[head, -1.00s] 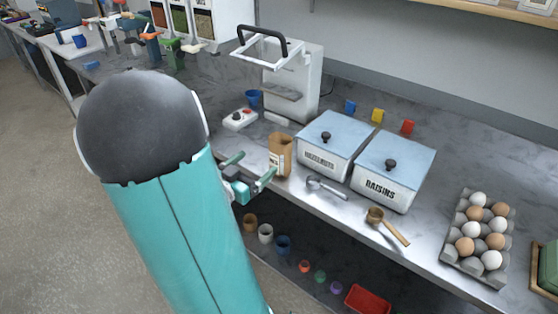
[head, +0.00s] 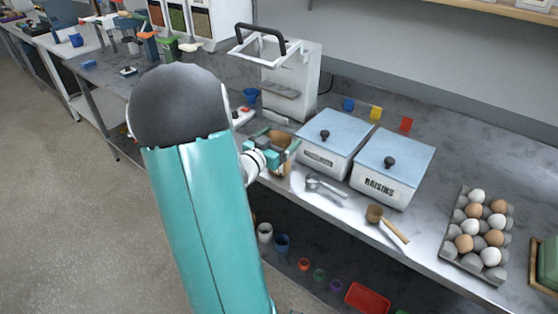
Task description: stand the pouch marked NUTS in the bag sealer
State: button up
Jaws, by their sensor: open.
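A small brown kraft pouch (head: 285,167) stands upright at the counter's front edge, left of the hazelnuts bin. Its marking cannot be read here. My gripper (head: 281,142) is open, with its teal fingers reaching around the pouch's upper part, one on each side. Whether they touch it cannot be told. The gripper hides part of the pouch. The bag sealer (head: 303,75), a pale upright machine with a white frame and black handle, stands behind the pouch toward the wall. Its frame is raised, and a small grey shelf shows on its front.
Right of the pouch are a hazelnuts bin (head: 330,146), a raisins bin (head: 380,182), a metal scoop (head: 325,187), a wooden-handled scoop (head: 387,223) and an egg tray (head: 447,250). A white control box (head: 241,117) and blue cup (head: 251,96) stand near the sealer.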

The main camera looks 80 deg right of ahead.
jog(key=c, duration=1.5)
jog(key=shift+o, duration=0.2)
